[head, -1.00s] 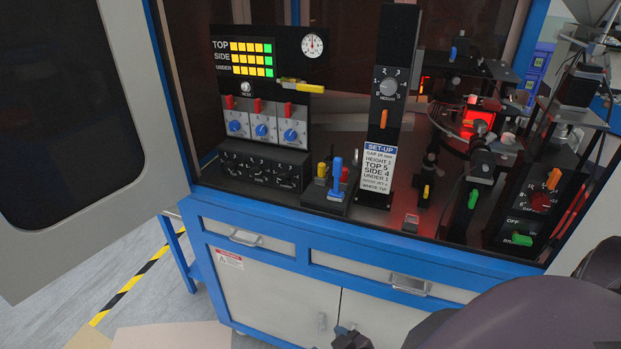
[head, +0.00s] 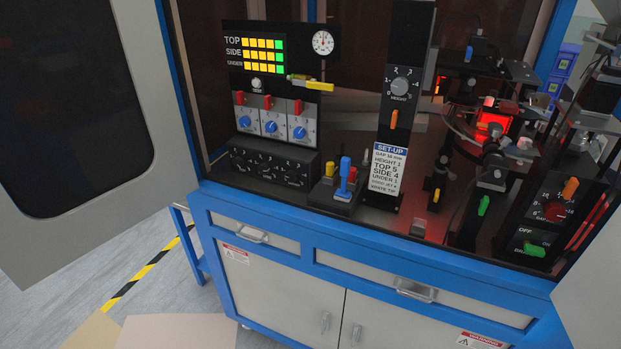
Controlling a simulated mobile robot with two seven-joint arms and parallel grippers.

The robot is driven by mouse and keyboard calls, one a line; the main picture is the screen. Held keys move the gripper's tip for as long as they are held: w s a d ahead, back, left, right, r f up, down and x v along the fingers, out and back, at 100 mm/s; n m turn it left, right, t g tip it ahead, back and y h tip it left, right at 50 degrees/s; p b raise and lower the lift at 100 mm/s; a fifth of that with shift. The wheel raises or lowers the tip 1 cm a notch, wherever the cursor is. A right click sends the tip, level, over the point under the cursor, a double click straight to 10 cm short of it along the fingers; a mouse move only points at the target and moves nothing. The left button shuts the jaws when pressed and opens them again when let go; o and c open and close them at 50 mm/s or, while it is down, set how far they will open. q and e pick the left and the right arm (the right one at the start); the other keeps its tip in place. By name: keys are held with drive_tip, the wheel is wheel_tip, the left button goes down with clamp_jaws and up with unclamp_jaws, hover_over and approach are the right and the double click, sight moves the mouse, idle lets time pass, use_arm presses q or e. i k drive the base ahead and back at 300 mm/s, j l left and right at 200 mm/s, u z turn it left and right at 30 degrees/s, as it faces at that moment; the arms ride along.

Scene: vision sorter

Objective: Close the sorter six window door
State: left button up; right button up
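The sorter's window door (head: 163,100) stands open on the left of the head view, a grey frame around a large dark window. Its hinge side meets the blue edge of the sorter cabinet (head: 190,95), and the cabinet's front is open to its inside. A second grey panel (head: 590,300) shows in part at the lower right edge; I cannot tell if it is another door. Neither of my grippers is in view.
Inside the cabinet are a control panel (head: 270,125), a black height post (head: 408,70), a blue-handled lever (head: 345,172) and a red-lit station (head: 492,124). Drawers (head: 415,290) and lower doors (head: 290,300) are below. A yellow-black floor stripe (head: 145,274) runs at left.

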sight(94, 145)
drive_tip(key=k+j, duration=0.1)
drive_tip(key=j, duration=0.25)
drive_tip(key=j+z, duration=0.1)
drive_tip(key=j, duration=0.25)
drive_tip(key=k+j, duration=0.15)
drive_tip(key=j, duration=0.15)
drive_tip(key=k+j+z, duration=0.15)
drive_tip(key=j, duration=0.2)
drive_tip(key=j+z, duration=0.15)
drive_tip(key=j, duration=0.3)
drive_tip(key=k+j+z, duration=0.15)
drive_tip(key=j, duration=0.25)
drive_tip(key=k+j+z, duration=0.15)
drive_tip(key=j, duration=0.3)
drive_tip(key=k+j+z, duration=0.2)
drive_tip(key=j, duration=0.2)
drive_tip(key=k+j+z, duration=0.1)
drive_tip(key=j+z, duration=0.2)
drive_tip(key=j, duration=0.55)
drive_tip(key=j+z, duration=0.35)
drive_tip(key=j, duration=0.55)
drive_tip(key=i+j+z, duration=0.15)
drive_tip(key=j, duration=0.3)
drive_tip(key=i+j+z, duration=0.15)
drive_tip(key=j, duration=0.25)
drive_tip(key=k, duration=0.05)
